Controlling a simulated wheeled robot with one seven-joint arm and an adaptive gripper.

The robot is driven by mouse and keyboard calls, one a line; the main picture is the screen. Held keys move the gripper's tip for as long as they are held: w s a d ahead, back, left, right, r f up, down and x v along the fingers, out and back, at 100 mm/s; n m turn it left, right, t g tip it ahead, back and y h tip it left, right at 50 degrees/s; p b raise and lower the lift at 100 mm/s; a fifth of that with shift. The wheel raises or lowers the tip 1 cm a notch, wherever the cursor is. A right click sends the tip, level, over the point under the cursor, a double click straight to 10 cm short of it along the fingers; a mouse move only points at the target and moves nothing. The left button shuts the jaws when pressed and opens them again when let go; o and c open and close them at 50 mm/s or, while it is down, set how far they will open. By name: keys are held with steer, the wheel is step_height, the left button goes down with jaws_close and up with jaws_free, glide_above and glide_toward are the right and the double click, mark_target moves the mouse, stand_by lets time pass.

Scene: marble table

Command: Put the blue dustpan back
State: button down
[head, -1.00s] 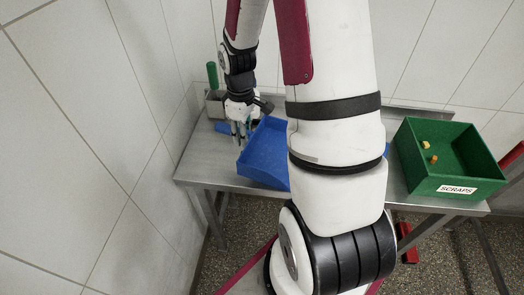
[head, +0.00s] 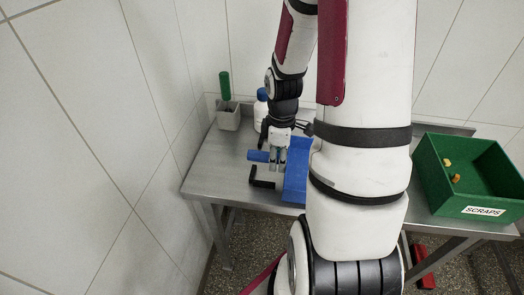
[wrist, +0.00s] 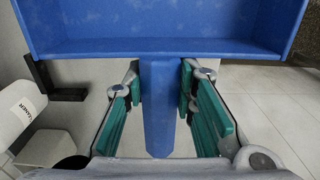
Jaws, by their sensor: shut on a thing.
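The blue dustpan (head: 297,170) is over the left part of the metal table, its handle (head: 258,156) pointing left. My gripper (head: 278,162) is shut on that handle. In the wrist view the handle (wrist: 158,110) runs between my green-padded fingers, and the dustpan's pan (wrist: 165,47) lies across the top. A black bracket (head: 262,178) is just below the handle in the head view; it also shows left of the pan in the wrist view (wrist: 62,93). My arm hides the pan's right part. I cannot tell how high the dustpan is above the table.
A grey holder with a green-handled tool (head: 225,88) stands at the back left corner. A white bottle with a blue cap (head: 261,96) stands behind my gripper. A green SCRAPS bin (head: 462,180) with small yellow pieces is at the right. The table's left front (head: 215,175) is clear.

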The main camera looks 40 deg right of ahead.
steer(key=w, duration=0.7)
steer(key=w+f, duration=0.1)
steer(key=w, duration=0.2)
steer(key=shift+w+d, duration=0.2)
steer(key=shift+w, duration=0.05)
steer(key=shift+w+f, duration=0.4)
steer(key=shift+f, duration=0.2)
steer(key=shift+w+f, duration=0.35)
steer(key=shift+f, duration=0.25)
steer(key=shift+s+f, duration=0.15)
steer(key=shift+f, duration=0.4)
steer(key=c, duration=1.3)
jaws_free()
steer(key=shift+f, duration=0.1)
steer(key=shift+w+b, duration=0.2)
steer(key=shift+b, duration=0.1)
